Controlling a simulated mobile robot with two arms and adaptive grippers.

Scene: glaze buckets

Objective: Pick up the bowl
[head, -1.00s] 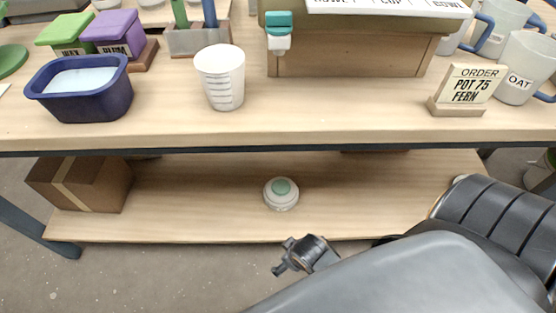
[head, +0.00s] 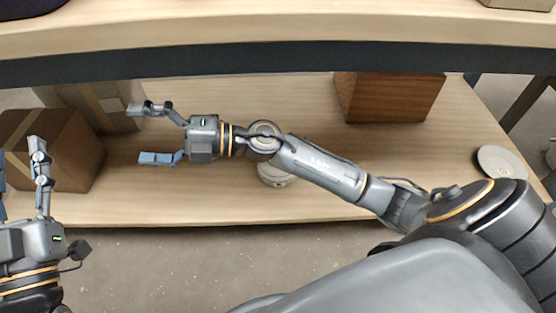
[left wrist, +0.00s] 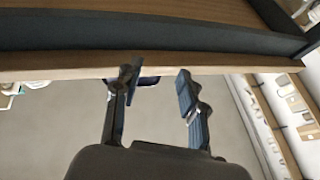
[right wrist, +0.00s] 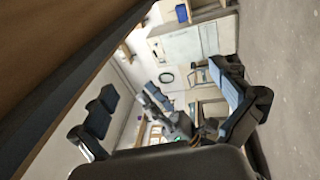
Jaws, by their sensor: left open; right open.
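No thing in the current views is clearly a bowl. A round white object (head: 274,176) sits on the lower shelf, mostly hidden under my right forearm in the head view; I cannot tell whether it is a bowl. My right gripper (head: 148,133) reaches left over the lower shelf, past that object, open with nothing between its fingers. Its open fingers also show in the right wrist view (right wrist: 165,95). My left gripper (head: 20,165) is open at the left edge of the head view, in front of the cardboard box. Its spread fingers also show in the left wrist view (left wrist: 155,85).
Cardboard boxes (head: 55,150) stand on the lower shelf (head: 220,208) at left. A reddish-brown wooden box (head: 388,97) stands at back right. The dark table beam (head: 270,60) runs above the shelf. A round pale disc (head: 502,162) lies at far right.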

